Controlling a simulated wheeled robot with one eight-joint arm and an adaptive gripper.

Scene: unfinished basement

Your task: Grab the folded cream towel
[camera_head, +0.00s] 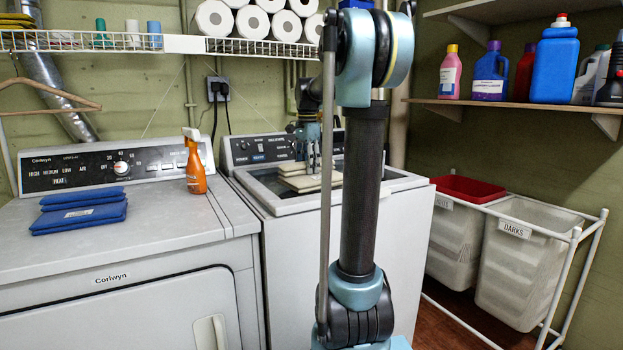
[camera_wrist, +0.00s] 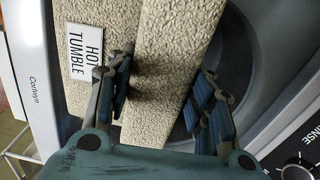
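The folded cream towel (camera_head: 298,184) lies in stacked folds on the top of the right-hand machine (camera_head: 395,190). In the wrist view its rough cream surface (camera_wrist: 176,70) shows close up, with a white "HOT TUMBLE" label (camera_wrist: 85,52) on the left section. My gripper (camera_head: 313,158) points down at the towel, partly hidden behind my arm. In the wrist view, my gripper (camera_wrist: 165,92) has its fingers spread, with a thick cream section between them. The left finger is over the towel; the right is beside its right edge. Firm contact cannot be told.
Blue folded cloths (camera_head: 82,210) and an orange spray bottle (camera_head: 195,165) are on the left machine. A wire shelf with paper rolls (camera_head: 252,22) hangs above. Bottles (camera_head: 490,72) line the right shelf over a hamper rack (camera_head: 585,240). The machine's control panel (camera_head: 262,148) stands close behind my gripper.

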